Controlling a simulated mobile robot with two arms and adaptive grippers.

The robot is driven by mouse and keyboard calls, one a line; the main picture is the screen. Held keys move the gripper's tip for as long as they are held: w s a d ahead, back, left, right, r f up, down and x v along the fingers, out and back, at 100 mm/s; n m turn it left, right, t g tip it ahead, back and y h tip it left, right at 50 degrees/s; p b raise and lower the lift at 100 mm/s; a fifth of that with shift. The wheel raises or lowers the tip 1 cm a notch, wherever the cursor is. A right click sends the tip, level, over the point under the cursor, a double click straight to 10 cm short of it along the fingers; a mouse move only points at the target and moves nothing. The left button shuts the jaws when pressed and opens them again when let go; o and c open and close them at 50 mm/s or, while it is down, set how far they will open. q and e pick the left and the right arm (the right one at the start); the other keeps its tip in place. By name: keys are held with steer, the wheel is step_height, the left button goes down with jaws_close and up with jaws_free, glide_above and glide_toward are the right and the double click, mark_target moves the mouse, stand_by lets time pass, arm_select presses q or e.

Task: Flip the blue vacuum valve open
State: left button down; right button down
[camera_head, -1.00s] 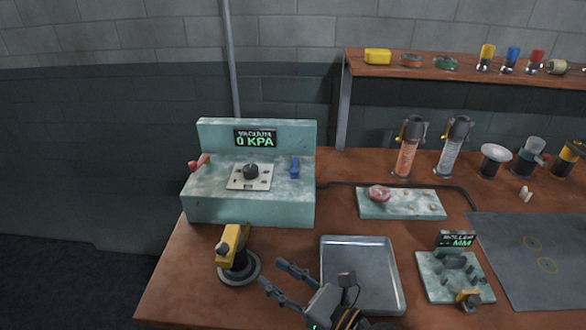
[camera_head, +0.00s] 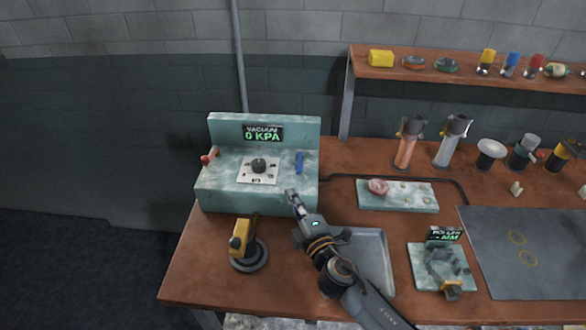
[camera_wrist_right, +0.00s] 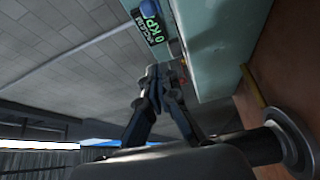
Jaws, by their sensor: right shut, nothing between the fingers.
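The blue valve lever (camera_head: 299,162) stands upright on the right part of the pale green vacuum box (camera_head: 230,198). The box's display (camera_head: 263,134) reads 0 KPA. My right gripper (camera_head: 292,194) is shut and empty, just in front of the box's right front edge, below the blue lever in the head view and apart from it. My left gripper is not in view.
A black dial (camera_head: 259,165) and a red lever (camera_head: 210,155) are also on the box. A yellow-topped stand (camera_head: 240,238) is at the front left. A metal tray (camera_head: 376,255) lies under my right arm. A board with a pink piece (camera_head: 400,196) lies to the right.

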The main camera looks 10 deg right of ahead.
mark_target(295, 182)
steer(key=shift+w, duration=0.1)
steer(key=w, duration=0.3)
steer(key=w+a, duration=0.1)
steer(key=w, duration=0.5)
steer(key=shift+w+a+r+p, duration=0.1)
steer(key=shift+w+a+p, duration=0.2)
steer(key=shift+a, duration=0.1)
steer(key=d, duration=0.3)
steer(key=shift+s+d, duration=0.1)
steer(key=shift+s, duration=0.1)
steer(key=shift+s+d, duration=0.15)
steer(key=shift+d, duration=0.3)
steer(key=shift+a, duration=0.1)
steer(key=shift+d+f+n+y, duration=0.2)
steer(key=shift+d+n+y, duration=0.15)
steer(key=shift+n+y, duration=0.05)
